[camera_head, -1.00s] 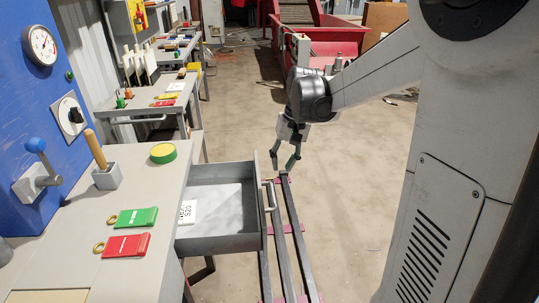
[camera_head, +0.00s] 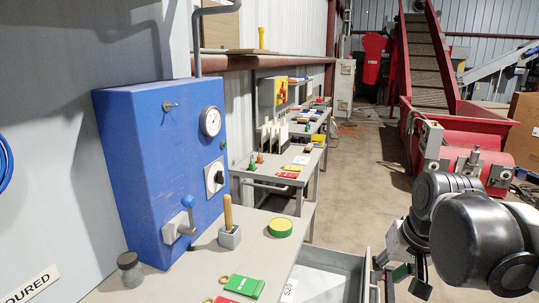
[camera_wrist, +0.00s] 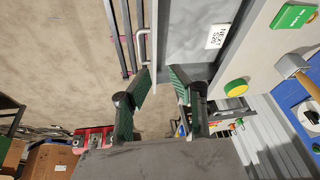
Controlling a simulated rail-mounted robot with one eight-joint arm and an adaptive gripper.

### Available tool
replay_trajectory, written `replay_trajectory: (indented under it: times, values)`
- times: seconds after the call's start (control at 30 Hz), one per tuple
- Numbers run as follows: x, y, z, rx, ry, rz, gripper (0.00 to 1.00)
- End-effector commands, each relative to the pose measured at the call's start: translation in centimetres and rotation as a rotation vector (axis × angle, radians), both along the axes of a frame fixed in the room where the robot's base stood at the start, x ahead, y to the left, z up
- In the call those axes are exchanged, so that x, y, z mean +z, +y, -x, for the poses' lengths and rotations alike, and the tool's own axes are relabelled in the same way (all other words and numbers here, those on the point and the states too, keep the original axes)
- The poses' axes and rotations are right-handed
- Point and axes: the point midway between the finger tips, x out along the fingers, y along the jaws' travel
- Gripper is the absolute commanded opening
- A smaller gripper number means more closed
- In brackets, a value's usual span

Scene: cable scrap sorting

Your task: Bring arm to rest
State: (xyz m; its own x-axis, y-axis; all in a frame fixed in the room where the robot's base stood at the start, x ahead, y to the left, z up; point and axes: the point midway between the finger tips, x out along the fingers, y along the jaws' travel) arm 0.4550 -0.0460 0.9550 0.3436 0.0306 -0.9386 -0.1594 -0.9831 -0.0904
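My gripper (camera_wrist: 161,76) shows in the wrist view with its two green-padded fingers apart and nothing between them. In the head view it is at the lower right, partly hidden by my arm. The open drawer (camera_head: 327,289) lies under the workbench top (camera_head: 262,248), close to my gripper in the picture. In the wrist view the drawer (camera_wrist: 188,40) shows beyond the fingertips, with its handle (camera_wrist: 142,44) at the left. A white card (camera_wrist: 216,36) marked "NEXT S20" lies in it.
A blue panel box (camera_head: 150,160) with gauge and lever stands left. On the bench are a wooden-handled tool (camera_head: 229,222), a yellow-green disc (camera_head: 280,227), a green tag (camera_head: 244,286) and a red tag. Red machinery (camera_head: 468,130) stands behind. Open floor (camera_head: 360,190) lies between.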

Motion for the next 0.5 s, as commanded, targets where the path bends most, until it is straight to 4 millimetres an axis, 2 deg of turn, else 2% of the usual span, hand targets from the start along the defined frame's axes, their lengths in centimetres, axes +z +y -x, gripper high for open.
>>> replay_trajectory:
  times: [0.03, 0.2, 0.5]
  values:
    - [0.9, 0.7, 1.0, 0.015, -0.022, 0.011, 0.20]
    - [2.3, 2.2, 3.8, 0.057, -0.102, 0.048, 0.20]
    - [3.6, 4.2, 7.7, 0.127, -0.232, 0.098, 0.20]
